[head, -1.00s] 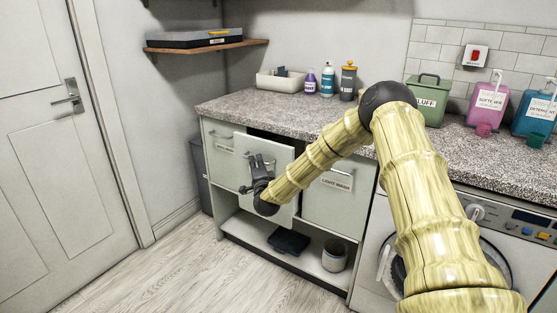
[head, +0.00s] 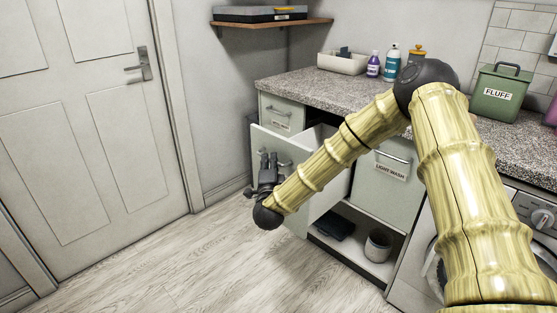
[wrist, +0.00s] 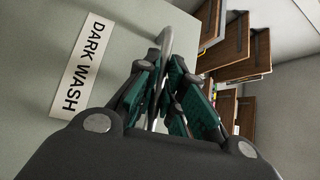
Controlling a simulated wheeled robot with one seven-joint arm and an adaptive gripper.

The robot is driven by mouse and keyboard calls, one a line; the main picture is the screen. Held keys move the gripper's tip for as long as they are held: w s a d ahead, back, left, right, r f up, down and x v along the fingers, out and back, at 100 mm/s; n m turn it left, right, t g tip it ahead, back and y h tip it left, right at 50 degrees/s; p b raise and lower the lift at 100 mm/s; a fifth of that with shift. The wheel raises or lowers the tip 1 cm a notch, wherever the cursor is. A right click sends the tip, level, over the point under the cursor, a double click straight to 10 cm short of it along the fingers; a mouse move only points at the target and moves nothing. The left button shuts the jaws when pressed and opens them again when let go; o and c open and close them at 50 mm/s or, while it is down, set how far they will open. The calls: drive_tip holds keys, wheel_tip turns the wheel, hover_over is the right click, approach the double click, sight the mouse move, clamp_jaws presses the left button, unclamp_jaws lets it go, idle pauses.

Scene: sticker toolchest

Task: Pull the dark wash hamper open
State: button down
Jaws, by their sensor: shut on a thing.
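The dark wash hamper (head: 299,160) is the grey-green front standing out from the cabinet in the head view, its pale inside showing behind the front. Its label (wrist: 82,68) reads DARK WASH in the wrist view, on the left. The hamper's metal bar handle (wrist: 166,45) runs between my fingers. My gripper (head: 268,158) is at the front of the hamper, shut on the handle; its fingers (wrist: 165,95) also fill the middle of the wrist view. My arm hides part of the hamper front and its opening.
The light wash hamper (head: 390,185) is shut on the right. A drawer front (head: 281,113) is to the left. A low shelf (head: 352,243) holds a dark folded item and a pot. The white door (head: 85,110) stands left, with clear wooden floor (head: 210,265) before it.

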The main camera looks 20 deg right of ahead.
drive_tip(key=shift+s+a+f, duration=0.1)
drive_tip(key=shift+s+a, duration=0.1)
drive_tip(key=shift+a, duration=0.1)
drive_tip(key=c, duration=1.5)
unclamp_jaws()
drive_tip(key=shift+d, duration=0.1)
drive_tip(key=v, duration=1.2)
